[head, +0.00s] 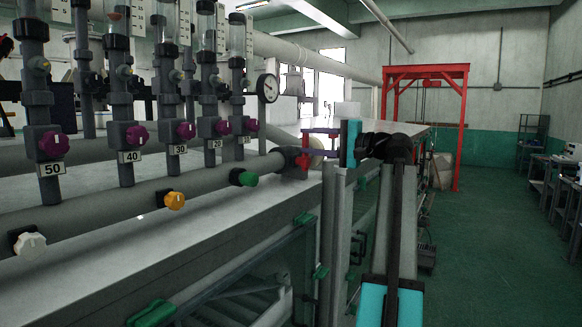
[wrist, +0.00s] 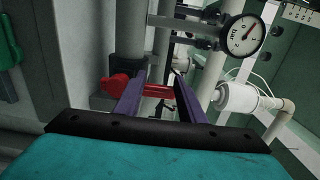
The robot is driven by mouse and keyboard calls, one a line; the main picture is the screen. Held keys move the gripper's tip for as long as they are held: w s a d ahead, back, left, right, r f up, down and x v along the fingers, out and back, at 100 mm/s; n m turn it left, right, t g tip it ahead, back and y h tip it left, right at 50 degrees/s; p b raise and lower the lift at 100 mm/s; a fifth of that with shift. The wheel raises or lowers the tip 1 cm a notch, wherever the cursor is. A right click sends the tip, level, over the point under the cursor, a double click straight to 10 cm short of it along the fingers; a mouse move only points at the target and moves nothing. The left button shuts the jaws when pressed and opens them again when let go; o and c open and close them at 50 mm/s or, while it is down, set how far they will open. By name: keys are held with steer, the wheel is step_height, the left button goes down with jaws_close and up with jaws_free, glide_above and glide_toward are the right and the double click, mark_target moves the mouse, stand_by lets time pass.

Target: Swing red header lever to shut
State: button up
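The red header lever (head: 303,161) is at the far end of the horizontal grey header pipe (head: 205,184). In the wrist view the red lever (wrist: 119,86) has a hub at left and a bar reaching right across the gap between my fingers. My gripper (head: 319,141) is at the lever's end of the pipe, just right of the red part. In the wrist view its two purple fingers (wrist: 160,78) stand apart. The left finger hides part of the bar. I cannot tell whether either finger touches it.
White, orange and green knobs (head: 175,200) stick out along the header. Purple valve knobs (head: 137,135) sit above it. A pressure gauge (head: 267,88) hangs close by and also shows in the wrist view (wrist: 243,35). A white cylinder (wrist: 235,98) is right of my fingers.

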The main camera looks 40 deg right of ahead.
mark_target(307, 141)
steer(key=s+d, duration=0.2)
steer(key=shift+s+d+f, duration=0.15)
steer(key=shift+s+d, duration=0.05)
steer(key=shift+s, duration=0.15)
steer(key=shift+s+a, duration=0.1)
steer(key=shift+s, duration=1)
steer(key=shift+s, duration=0.1)
